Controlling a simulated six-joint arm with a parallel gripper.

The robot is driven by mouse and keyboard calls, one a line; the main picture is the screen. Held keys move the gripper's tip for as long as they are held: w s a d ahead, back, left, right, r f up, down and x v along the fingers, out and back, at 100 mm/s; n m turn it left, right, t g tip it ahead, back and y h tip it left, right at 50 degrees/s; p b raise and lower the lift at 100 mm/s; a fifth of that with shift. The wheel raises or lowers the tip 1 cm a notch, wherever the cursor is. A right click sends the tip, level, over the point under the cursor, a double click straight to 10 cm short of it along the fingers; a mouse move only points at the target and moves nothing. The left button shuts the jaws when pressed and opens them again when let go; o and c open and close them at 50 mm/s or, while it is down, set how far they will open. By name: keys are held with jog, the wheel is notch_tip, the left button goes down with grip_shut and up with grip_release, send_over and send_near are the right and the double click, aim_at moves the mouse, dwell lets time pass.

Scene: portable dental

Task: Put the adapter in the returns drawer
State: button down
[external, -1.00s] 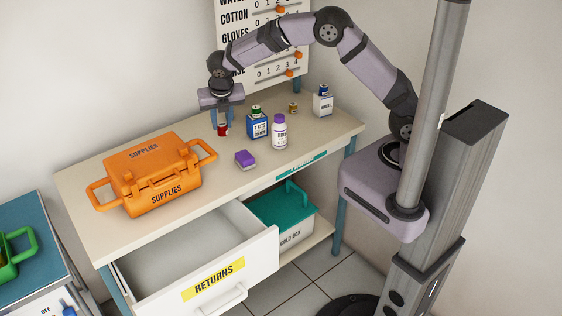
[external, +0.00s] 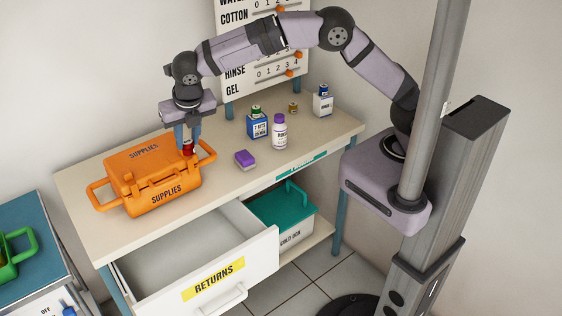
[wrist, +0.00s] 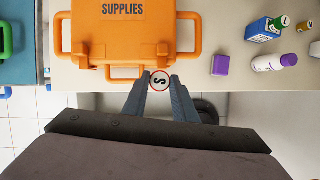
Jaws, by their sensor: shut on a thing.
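The adapter (external: 188,150) is a small red piece; in the wrist view its round top (wrist: 160,80) is white with a red rim and a black "S". My gripper (external: 187,144) is shut on it, with a finger on each side. It holds the adapter high, by the right end of the orange supplies case in the external view. The returns drawer (external: 258,265) is white with a yellow RETURNS label. It is pulled out and its visible inside is empty. It lies below and to the front of my gripper.
The orange supplies case (external: 130,185) with side handles stands on the table (external: 225,205) left of the drawer's back. A purple block (external: 245,159), a white bottle (external: 279,132) and a blue box (external: 257,125) stand to the right. A teal-lidded cold box (external: 282,215) sits below the table.

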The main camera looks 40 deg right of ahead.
jog(key=s+a+n+b, duration=0.1)
jog(key=s+a, duration=0.3)
jog(key=s, duration=0.2)
jog(key=b, duration=1.9)
send_over(216, 252)
jog(key=s, duration=0.2)
notch_tip(216, 252, down, 28)
jog(key=shift+s+n+y, duration=0.15)
jog(key=shift+n+y, duration=0.15)
jog(key=shift+f+b, duration=0.7)
jog(key=shift+f, duration=4.4)
jog(key=shift+f, duration=0.1)
jog(key=c, duration=1.4)
grip_release()
jog(key=shift+c, duration=0.2)
